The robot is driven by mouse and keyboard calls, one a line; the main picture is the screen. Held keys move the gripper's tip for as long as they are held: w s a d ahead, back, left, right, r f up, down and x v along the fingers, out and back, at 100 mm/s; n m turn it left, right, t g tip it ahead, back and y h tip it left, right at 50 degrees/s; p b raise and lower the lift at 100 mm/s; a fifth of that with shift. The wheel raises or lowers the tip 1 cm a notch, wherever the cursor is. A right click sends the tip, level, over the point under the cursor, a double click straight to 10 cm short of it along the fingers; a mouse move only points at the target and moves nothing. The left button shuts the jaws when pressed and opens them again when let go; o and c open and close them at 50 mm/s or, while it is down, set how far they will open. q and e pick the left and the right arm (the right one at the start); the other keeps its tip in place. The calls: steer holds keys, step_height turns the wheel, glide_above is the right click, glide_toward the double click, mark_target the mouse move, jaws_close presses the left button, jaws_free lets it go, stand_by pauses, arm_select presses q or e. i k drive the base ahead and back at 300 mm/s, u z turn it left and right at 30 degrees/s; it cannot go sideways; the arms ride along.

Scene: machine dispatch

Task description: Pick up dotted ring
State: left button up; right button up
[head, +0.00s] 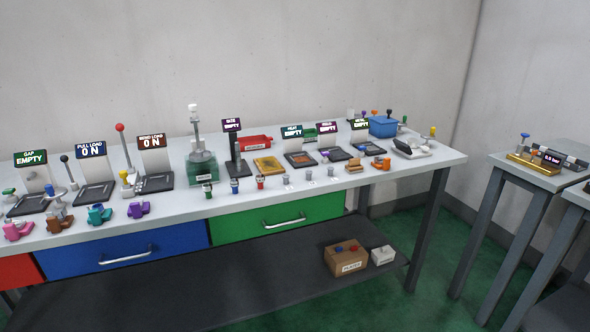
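I cannot make out a ring with dots on it; the small parts on the long grey workbench (440,160) are too small to tell. Several small grey pieces, one of them a grey piece (287,180), stand in a row near the bench's front edge. Small coloured parts also stand along that edge, among them a pink part (17,231), a teal part (98,216), a purple part (138,210) and an orange part (381,163). Neither of my grippers is in view.
Machines with small displays, such as the pull load display (91,149), line the bench. A blue bin (383,127) stands at its back right. Blue (180,240) and green (240,226) drawers are shut below. A brown box (346,260) sits on the lower shelf. Another table (520,178) stands right.

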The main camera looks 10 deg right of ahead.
mark_target(259, 178)
steer(key=z, duration=0.05)
steer(key=i, duration=0.95)
steer(key=u, duration=0.5)
